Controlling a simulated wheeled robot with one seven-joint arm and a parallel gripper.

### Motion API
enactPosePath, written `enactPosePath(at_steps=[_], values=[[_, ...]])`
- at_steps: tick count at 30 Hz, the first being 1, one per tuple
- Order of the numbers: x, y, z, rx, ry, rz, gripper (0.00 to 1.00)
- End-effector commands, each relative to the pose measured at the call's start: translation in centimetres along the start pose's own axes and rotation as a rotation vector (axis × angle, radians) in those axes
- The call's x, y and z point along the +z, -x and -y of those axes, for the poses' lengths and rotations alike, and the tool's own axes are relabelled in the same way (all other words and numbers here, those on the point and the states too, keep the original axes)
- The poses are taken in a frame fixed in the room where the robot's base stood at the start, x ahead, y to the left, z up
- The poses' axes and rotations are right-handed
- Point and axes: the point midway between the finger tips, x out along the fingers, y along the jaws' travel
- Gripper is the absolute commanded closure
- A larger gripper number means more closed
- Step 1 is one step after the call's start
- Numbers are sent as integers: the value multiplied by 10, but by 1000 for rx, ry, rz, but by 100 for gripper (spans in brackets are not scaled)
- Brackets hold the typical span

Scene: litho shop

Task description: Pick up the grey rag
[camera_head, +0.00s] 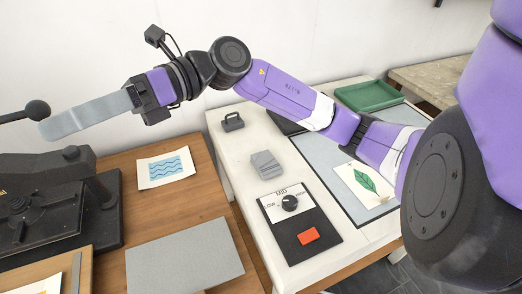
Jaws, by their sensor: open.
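The grey rag (266,163) appears to be the small folded grey piece lying on the white worktop, just behind the dial panel. Nothing covers it. My gripper (52,127) is at the upper left, well to the left of the rag and raised above the wooden table. Its long grey finger points left, seen from the side, so the gap between the fingers is hidden. The gripper is open, and I see nothing held in it.
A dial panel (300,224) with a red button and a small dark handled block (232,121) flank the rag. A grey slab (185,258) and a wave print (166,168) lie on the wooden table. A black press (45,205) stands left. A green tray (368,96) is behind.

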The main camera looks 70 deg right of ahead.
Motion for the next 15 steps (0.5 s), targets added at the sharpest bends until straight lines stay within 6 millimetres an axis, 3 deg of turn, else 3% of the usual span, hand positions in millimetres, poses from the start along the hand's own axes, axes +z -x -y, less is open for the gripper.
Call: enactPosePath(at_steps=[1,5,8,9,12,15], values=[[-19,16,22,-87,39,-104,0],[-76,73,77,-286,114,-385,0],[-121,140,113,-429,149,-631,0],[-139,172,124,-479,156,-734,0],[-177,254,140,-578,165,-998,0],[-202,321,144,-624,165,-1217,0]])
